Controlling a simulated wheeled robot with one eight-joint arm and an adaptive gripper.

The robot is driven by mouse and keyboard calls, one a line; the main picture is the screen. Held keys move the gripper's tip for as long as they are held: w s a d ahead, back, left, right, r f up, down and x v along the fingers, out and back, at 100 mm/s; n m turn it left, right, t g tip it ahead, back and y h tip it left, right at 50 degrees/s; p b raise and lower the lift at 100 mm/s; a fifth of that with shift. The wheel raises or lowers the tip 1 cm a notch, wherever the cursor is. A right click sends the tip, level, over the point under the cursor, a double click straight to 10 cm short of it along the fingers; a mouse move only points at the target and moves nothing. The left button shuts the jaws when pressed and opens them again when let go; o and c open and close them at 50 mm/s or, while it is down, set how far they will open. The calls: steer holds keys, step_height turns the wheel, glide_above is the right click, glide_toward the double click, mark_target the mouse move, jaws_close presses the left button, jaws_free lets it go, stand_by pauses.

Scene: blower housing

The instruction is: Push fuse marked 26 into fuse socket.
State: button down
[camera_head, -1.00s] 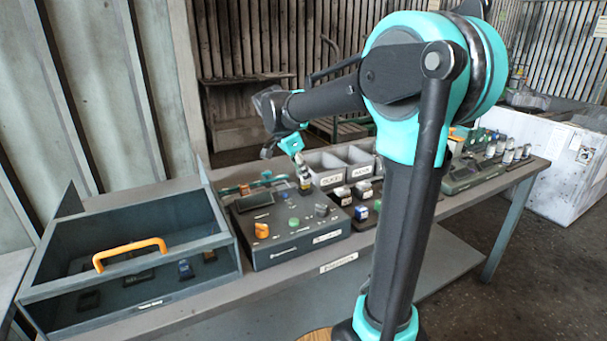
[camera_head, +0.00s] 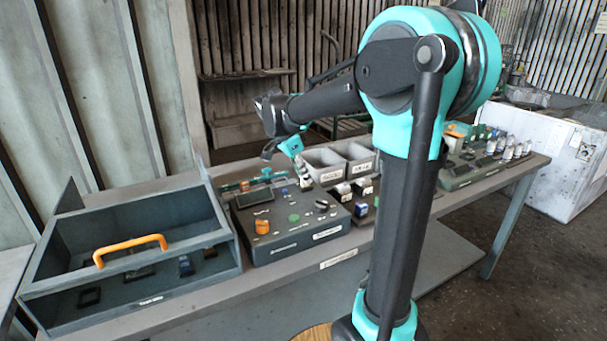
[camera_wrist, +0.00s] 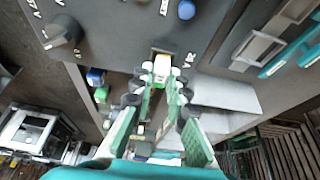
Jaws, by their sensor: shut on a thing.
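In the wrist view my gripper (camera_wrist: 160,88) is shut on a small fuse (camera_wrist: 161,66), pale with a yellowish part, held between the fingertips. The number on it cannot be read. The fuse's far end is at a dark slot, the fuse socket (camera_wrist: 163,47), on the dark face of the control box (camera_wrist: 110,30). I cannot tell how deep the fuse sits in it.
A blue button (camera_wrist: 186,9) and a dark knob (camera_wrist: 62,32) are on the box near the gripper. Grey bins (camera_head: 325,160) stand behind. An open tray with an orange handle (camera_head: 130,248) is at the left. Small blocks (camera_head: 361,210) stand right of the box.

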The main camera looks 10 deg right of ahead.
steer(key=shift+f, duration=0.1)
steer(key=c, duration=1.4)
jaws_free()
steer(key=v, duration=1.2)
